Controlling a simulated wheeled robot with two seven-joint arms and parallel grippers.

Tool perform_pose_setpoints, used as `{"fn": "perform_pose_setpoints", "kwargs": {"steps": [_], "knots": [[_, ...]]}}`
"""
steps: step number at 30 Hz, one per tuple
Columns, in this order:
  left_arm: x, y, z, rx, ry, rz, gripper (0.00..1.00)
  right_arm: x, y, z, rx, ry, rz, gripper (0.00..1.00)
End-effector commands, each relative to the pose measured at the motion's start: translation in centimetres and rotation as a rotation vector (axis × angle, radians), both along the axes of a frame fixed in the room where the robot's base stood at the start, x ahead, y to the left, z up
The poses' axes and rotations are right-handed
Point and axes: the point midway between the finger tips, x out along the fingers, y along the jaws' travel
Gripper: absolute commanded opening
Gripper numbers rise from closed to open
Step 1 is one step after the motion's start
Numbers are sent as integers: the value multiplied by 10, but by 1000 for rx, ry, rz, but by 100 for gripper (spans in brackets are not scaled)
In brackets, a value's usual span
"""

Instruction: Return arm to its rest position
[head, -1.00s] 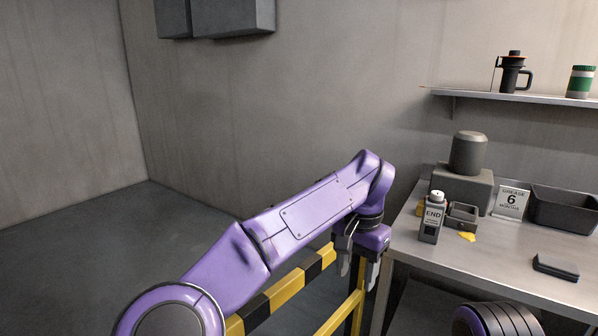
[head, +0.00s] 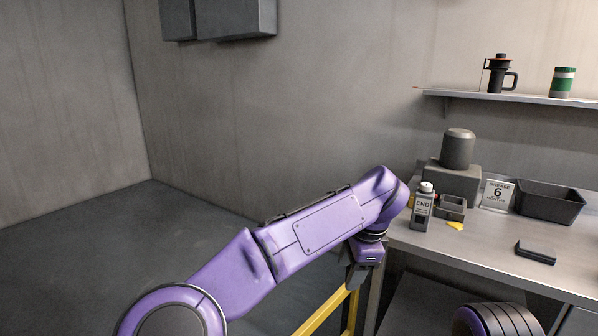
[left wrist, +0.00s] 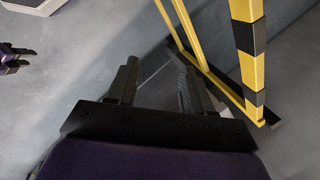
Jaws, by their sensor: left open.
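My left arm reaches in from the lower left of the head view, in purple. My left gripper (head: 360,276) hangs pointing down at the arm's end, just left of the workbench edge and beside the yellow barrier (head: 328,310). In the left wrist view the two dark fingers of the left gripper (left wrist: 158,82) stand apart with only grey floor between them, so it is open and empty. The barrier (left wrist: 247,38), yellow with black bands, stands close to the right finger there. My right gripper is not clearly in the head view.
A shelf (head: 520,98) is above. The left floor is clear.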

Motion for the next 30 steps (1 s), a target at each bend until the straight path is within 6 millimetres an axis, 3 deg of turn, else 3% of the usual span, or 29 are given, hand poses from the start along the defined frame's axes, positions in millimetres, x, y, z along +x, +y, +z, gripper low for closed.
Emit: {"fn": "perform_pose_setpoints", "kwargs": {"steps": [5, 8, 11, 12, 14, 16, 17, 21, 24, 27, 30], "knots": [[20, 19, -34, 361, -89, -498, 51, 0, 0, 0, 1, 1, 0, 43], [35, 40, -69, 713, -72, -912, 51, 0, 0, 0, 1, 1, 0, 43], [43, 74, -129, 1187, 92, -1469, 51, 0, 0, 0, 0, 0, 0, 43], [39, 90, -159, 1370, 205, -1709, 51, 0, 0, 0, 0, 0, 0, 43], [25, 117, -205, 1595, 394, -2051, 51, 0, 0, 0, 1, 1, 0, 43], [-1, 148, -254, 1760, 599, -2395, 51, 0, 0, 0, 1, 1, 0, 43], [-15, 162, -274, -1759, -662, 2466, 51, 0, 0, 0, 1, 1, 0, 43], [-96, 230, -347, -1250, -649, 2109, 51, 0, 0, 0, 1, 1, 0, 43], [-166, 279, -380, -957, -580, 1947, 51, 0, 0, 0, 1, 1, 0, 43], [-239, 326, -397, -723, -498, 1871, 51, 0, 0, 0, 1, 1, 0, 43], [-298, 365, -399, -557, -451, 1876, 51, 0, 0, 0, 1, 1, 0, 43]]}}
